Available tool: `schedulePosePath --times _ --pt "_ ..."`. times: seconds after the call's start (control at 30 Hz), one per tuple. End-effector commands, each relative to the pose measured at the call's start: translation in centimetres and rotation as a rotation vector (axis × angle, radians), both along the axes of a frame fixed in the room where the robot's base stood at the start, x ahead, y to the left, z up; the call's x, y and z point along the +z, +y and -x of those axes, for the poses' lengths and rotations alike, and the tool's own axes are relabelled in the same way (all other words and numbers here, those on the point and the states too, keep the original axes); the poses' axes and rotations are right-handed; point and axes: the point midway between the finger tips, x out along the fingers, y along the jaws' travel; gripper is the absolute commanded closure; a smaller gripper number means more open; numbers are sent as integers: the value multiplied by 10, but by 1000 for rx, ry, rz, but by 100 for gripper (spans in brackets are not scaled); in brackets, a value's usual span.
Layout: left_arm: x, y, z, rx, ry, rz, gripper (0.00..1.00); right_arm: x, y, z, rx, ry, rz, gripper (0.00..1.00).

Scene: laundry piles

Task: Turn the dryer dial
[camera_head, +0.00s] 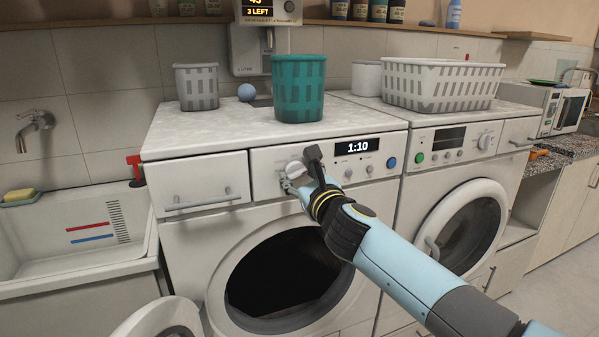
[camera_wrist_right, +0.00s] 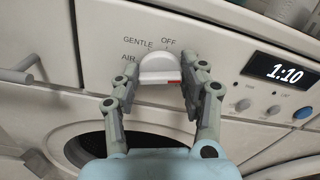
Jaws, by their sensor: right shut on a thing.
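The dryer (camera_head: 178,236) is the left white machine, with a display (camera_head: 357,146) reading 1:10. Its white dial (camera_head: 295,169) is at the left of the panel. In the right wrist view the dial (camera_wrist_right: 158,64) has labels OFF, GENTLE and AIR around its upper left, and a red mark at its lower right. My right gripper (camera_head: 291,184) is at the dial; in the wrist view its fingers (camera_wrist_right: 160,86) are on either side of the knob, shut on it. The fingers and wrist hide part of the panel around the dial. My left gripper is not in view.
A drawer (camera_head: 200,183) with a bar handle is left of the panel. The dryer's round opening (camera_head: 285,275) is dark, with an open door (camera_head: 160,320) at lower left. A teal basket (camera_head: 299,90) stands on top. A second machine (camera_head: 470,205) is at right.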

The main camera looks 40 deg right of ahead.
Motion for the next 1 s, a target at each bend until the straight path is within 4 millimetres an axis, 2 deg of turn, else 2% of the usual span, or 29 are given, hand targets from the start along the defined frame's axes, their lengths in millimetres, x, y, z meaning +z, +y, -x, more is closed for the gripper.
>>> schedulePosePath --times 0.3,1.0 --pt "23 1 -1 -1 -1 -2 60 2 1 0 0 65 262 89" --pt "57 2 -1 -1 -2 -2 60 -2 3 -1 1 219 903 89"
